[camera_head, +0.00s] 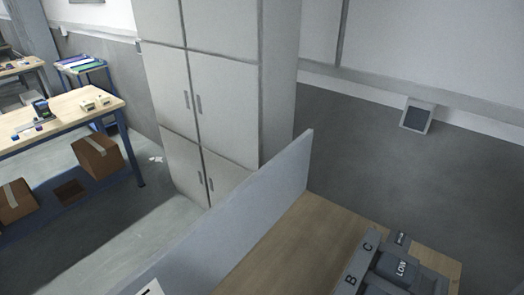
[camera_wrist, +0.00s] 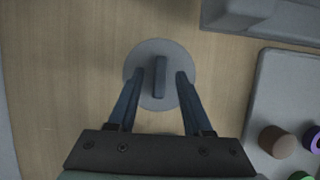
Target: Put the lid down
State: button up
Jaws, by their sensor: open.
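In the wrist view, a round grey lid (camera_wrist: 149,53) with an upright bar handle (camera_wrist: 160,86) lies on the wooden tabletop. My gripper (camera_wrist: 160,75) is open, with one finger on each side of the handle. A gap shows between each finger and the handle, and the fingertips overlap the disc in the picture. Neither the lid nor my gripper shows in the head view.
In the wrist view, a grey tray (camera_wrist: 268,95) with brown, purple and green round pieces stands at the right, and a grey block (camera_wrist: 262,15) at the top right. The head view shows a grey fixture (camera_head: 368,262) marked B, C and LOW, beside a partition (camera_head: 262,205).

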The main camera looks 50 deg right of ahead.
jog(key=v, duration=1.2)
jog(key=w+a+r+m+t, duration=0.1)
jog(key=w+r+m+t, duration=0.5)
jog(key=w+r, duration=0.95)
jog(key=w+a+r+m+t, duration=0.2)
jog(key=w+r+t, duration=0.15)
jog(key=r, duration=0.45)
jog(key=w+a+r+m+t, duration=0.1)
jog(key=w+a+r+t, duration=0.2)
jog(key=r, duration=0.4)
jog(key=a+r+m+t+y, duration=0.1)
jog(key=a+r+m+t, duration=0.15)
jog(key=r, duration=0.65)
jog(key=a+r+m+t, duration=0.15)
jog(key=r+t, duration=0.25)
jog(key=r, duration=0.4)
jog(key=s+a+r+m+t+y, duration=0.1)
jog(key=s+a+r+m+t, duration=0.2)
jog(key=r, duration=0.7)
jog(key=s+a+r+m+t+y, duration=0.2)
jog(key=s+r+t, duration=0.3)
jog(key=s+r, duration=0.3)
jog(key=shift+s+a+r+m, duration=0.35)
jog(key=shift+r+m, duration=0.15)
jog(key=shift+r, duration=0.45)
